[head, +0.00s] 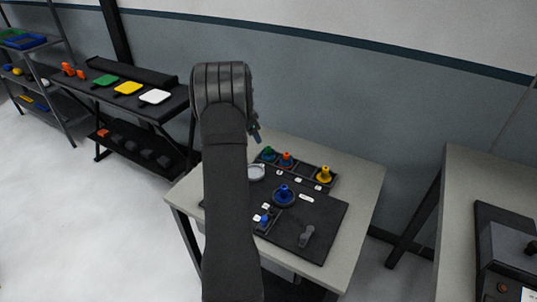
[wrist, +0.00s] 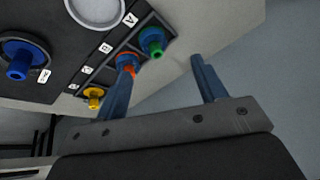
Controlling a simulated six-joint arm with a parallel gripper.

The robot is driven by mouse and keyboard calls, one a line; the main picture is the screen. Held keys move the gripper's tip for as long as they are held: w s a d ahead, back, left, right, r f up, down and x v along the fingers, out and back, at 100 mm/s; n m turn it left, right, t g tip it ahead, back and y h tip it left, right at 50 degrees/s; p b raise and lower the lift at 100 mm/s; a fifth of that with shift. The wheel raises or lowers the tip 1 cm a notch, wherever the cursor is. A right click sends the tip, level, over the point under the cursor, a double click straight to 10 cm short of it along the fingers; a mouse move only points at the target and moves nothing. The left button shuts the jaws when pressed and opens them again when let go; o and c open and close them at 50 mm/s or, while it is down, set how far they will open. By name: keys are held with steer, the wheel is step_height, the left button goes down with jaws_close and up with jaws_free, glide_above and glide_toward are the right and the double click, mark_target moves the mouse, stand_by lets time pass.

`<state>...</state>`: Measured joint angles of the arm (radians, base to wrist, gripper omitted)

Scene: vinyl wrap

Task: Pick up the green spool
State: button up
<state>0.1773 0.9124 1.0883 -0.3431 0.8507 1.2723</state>
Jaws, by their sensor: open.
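The green spool (head: 268,153) stands in the end compartment of a black rack at the back of the table. In the wrist view the green spool (wrist: 153,41) lies beyond the fingertips, between their lines but closer to the left one. My gripper (wrist: 162,62) is open and empty. In the head view its fingers (head: 255,130) show beside my arm, above the back edge of the table. The left finger partly covers the orange-red spool (wrist: 126,60) in the wrist view.
The orange-red spool (head: 286,158) stands close beside the green one. A yellow spool (head: 324,174) is at the rack's other end. A blue spool (head: 284,194) stands on the black mat (head: 325,215). A white round dish (head: 256,172) lies near my arm.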

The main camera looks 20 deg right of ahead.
step_height(320, 180, up, 4)
steer(key=g, duration=0.2)
glide_toward(269, 147)
steer(key=shift+h, duration=0.4)
step_height(269, 147, down, 5)
steer(key=shift+f, duration=0.15)
steer(key=shift+w+d+r+x, duration=0.1)
steer(key=shift+d+x, duration=0.05)
steer(key=shift+x, duration=0.7)
steer(key=shift+w+d+r+x, duration=0.1)
steer(key=shift+d+x, duration=0.05)
steer(key=shift+x, duration=0.75)
steer(key=shift+d+x, duration=0.15)
steer(key=shift+x, duration=0.7)
steer(key=c, duration=0.7)
steer(key=shift+r, duration=0.1)
